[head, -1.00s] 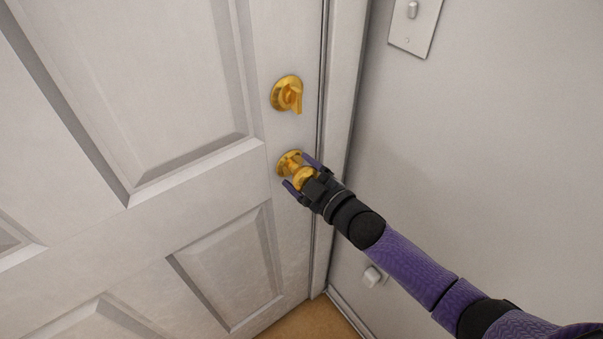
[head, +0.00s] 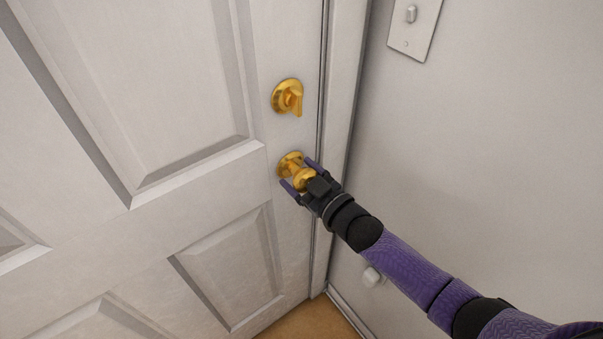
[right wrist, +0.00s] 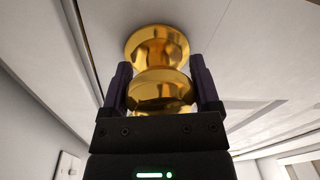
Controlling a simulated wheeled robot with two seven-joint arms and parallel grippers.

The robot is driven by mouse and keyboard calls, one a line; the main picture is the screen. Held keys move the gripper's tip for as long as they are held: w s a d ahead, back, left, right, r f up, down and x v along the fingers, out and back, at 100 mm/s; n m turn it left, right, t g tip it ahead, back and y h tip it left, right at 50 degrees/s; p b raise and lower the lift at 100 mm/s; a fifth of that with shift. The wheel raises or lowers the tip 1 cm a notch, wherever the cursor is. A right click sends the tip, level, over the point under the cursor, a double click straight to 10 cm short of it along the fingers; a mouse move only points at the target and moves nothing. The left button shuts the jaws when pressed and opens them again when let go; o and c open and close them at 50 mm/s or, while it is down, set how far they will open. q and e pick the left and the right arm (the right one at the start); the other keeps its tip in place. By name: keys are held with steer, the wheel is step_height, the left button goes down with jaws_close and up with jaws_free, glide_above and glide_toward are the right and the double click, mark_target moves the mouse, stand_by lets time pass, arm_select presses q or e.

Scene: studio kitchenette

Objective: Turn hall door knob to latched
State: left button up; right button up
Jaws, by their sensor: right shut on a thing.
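The white paneled hall door (head: 190,165) fills the left of the head view and looks closed against its frame. Its round brass knob (head: 296,169) stands low near the door's right edge. My right gripper (head: 300,176) is shut on the knob, with one purple finger on each side of it. In the right wrist view the knob (right wrist: 160,90) sits between the two fingers, with its round rose behind it against the door. The knob's front is partly hidden by the gripper in the head view. My left gripper is not in view.
A brass deadbolt thumb-turn (head: 288,97) sits above the knob, its tab upright. A light switch plate (head: 414,27) is on the wall (head: 480,130) to the right. A small white doorstop-like piece (head: 372,277) is low on that wall. Brown floor (head: 318,320) shows below.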

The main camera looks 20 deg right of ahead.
steer(key=m, duration=0.5)
steer(key=shift+m, duration=0.3)
stand_by(0.4)
steer(key=o, duration=1.1)
steer(key=shift+a, duration=0.1)
steer(key=shift+s, duration=0.1)
steer(key=p+v, duration=0.2)
steer(key=v, duration=0.7)
steer(key=shift+s+f+p, duration=0.2)
steer(key=shift+s+p, duration=0.15)
steer(key=shift+s, duration=0.05)
